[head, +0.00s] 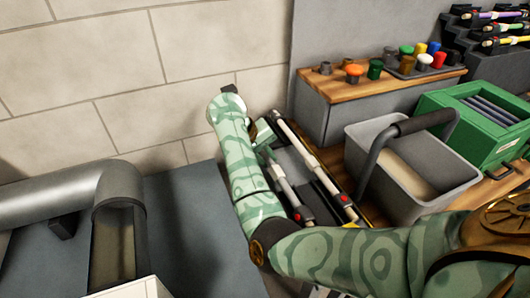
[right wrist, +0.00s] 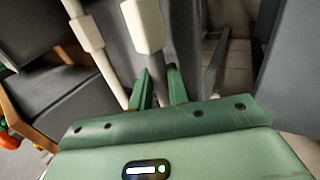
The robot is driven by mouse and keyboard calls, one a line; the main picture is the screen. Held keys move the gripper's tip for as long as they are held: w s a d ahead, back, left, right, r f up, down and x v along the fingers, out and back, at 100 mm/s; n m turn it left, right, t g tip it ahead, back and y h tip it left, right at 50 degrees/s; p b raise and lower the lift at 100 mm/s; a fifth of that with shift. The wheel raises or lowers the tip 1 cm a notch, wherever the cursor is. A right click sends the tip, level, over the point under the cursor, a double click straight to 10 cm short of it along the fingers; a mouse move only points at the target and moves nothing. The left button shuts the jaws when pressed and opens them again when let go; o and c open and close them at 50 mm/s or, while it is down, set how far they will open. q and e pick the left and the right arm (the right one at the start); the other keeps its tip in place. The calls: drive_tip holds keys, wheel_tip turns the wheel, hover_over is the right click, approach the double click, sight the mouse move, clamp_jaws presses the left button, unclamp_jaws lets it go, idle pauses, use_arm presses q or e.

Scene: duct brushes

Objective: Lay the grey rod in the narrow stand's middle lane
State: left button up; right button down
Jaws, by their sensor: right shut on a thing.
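The grey rod (head: 284,182), with a pale collar and a dark end with red, lies along the dark narrow stand (head: 293,160) in the head view. My right gripper (head: 265,148) is shut on its far part. In the right wrist view the fingers (right wrist: 161,78) close around the rod, and its pale collar (right wrist: 142,25) shows beyond them. A second pale rod (head: 310,160) lies beside it to the right, also seen in the right wrist view (right wrist: 86,33). Whether the held rod touches the stand's floor, and its exact lane, I cannot tell. My left gripper is out of view.
A grey bin (head: 442,178) with a dark handle stands right of the stand. A green crate (head: 465,112) is beyond it. A wooden-topped cabinet (head: 395,84) holds coloured caps. A stepped rack (head: 465,45) with rods is at far right. A grey duct (head: 60,202) runs at left.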

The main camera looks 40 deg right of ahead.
drive_tip(key=shift+r, duration=0.1)
drive_tip(key=c, duration=1.3)
unclamp_jaws()
drive_tip(key=shift+o, duration=0.2)
use_arm(q)
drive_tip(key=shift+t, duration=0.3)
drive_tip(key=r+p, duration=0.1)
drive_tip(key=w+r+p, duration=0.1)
drive_tip(key=p, duration=0.1)
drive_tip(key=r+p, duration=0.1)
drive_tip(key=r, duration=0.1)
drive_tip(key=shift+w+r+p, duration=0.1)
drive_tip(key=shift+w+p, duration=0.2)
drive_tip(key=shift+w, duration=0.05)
use_arm(e)
drive_tip(key=v, duration=1.6)
drive_tip(key=shift+a, duration=0.15)
